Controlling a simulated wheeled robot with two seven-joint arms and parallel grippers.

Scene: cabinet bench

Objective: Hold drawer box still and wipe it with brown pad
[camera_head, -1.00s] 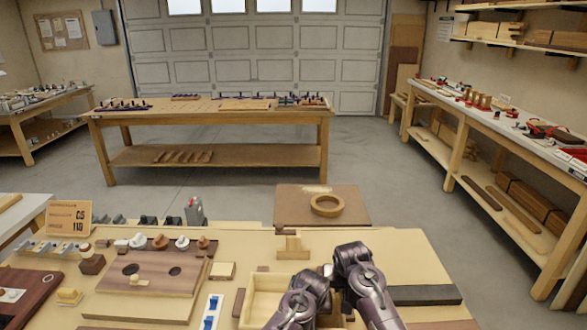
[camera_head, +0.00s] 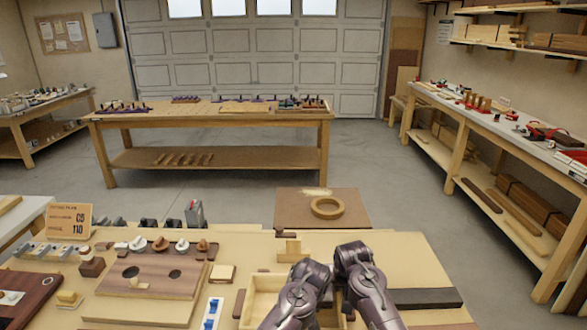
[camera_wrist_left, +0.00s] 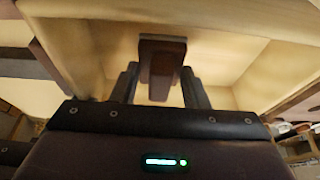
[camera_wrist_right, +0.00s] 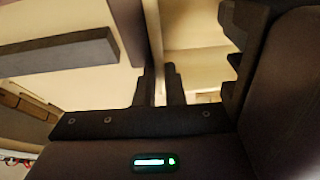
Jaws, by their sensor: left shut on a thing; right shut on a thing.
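The drawer box (camera_head: 262,284) is an open, pale wooden box on the bench at the front middle of the head view. Its pale inside (camera_wrist_left: 218,62) fills much of the left wrist view. My left gripper (camera_wrist_left: 160,82) is shut on the brown pad (camera_wrist_left: 162,48), inside or just over the box. In the right wrist view my right gripper (camera_wrist_right: 161,76) is shut on a thin pale wall of the drawer box (camera_wrist_right: 152,30). In the head view my arms hide both sets of fingertips, the pad and part of the box.
A board with round holes (camera_head: 150,275) and several small knobs lies left of the box. A brown board with a wooden ring (camera_head: 327,207) lies beyond it. A dark strip (camera_head: 425,298) lies to the right. The tan bench top (camera_head: 400,250) is clear at the back right.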

